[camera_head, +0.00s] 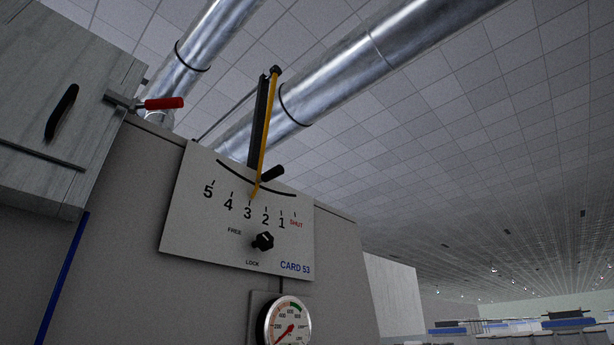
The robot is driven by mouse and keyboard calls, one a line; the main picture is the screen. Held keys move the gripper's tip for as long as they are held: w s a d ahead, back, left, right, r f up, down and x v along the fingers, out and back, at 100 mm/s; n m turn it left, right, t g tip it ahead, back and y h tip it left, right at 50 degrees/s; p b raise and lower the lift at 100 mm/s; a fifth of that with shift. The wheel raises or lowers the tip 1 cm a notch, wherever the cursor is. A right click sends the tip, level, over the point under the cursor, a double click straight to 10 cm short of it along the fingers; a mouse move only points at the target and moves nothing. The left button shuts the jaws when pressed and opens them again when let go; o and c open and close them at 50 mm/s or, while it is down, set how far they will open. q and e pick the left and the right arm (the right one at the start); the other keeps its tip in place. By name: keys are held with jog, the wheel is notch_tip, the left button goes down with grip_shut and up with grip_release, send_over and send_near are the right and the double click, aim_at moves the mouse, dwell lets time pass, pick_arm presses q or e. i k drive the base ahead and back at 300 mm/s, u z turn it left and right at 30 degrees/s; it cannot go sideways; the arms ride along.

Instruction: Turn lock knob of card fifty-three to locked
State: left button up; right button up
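The black lock knob (263,241) is on a pale panel (185,225) marked CARD 53, on the side of a grey machine. FREE is printed to the knob's upper left and LOCK below it. I cannot clearly tell which mark the knob points to. Above it, a scale runs from 5 on the left to SHUT on the right. A yellow pointer (267,130) beside a dark upright bar (258,120) ends between 3 and 2, nearer 3. A short black handle (271,174) sticks out near the scale. Neither gripper shows.
A round gauge (286,322) sits below the panel. A red-handled clamp (163,103) juts out at upper left, beside a grey door with a black handle (62,112). Shiny ducts (340,75) run overhead. The hall opens out at right, with distant machines (515,328).

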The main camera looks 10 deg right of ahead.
aim_at(264, 240)
jog(key=z, duration=0.3)
jog(key=k, duration=0.35)
jog(key=z, duration=0.45)
jog(key=i, duration=0.9)
jog(key=u, duration=0.85)
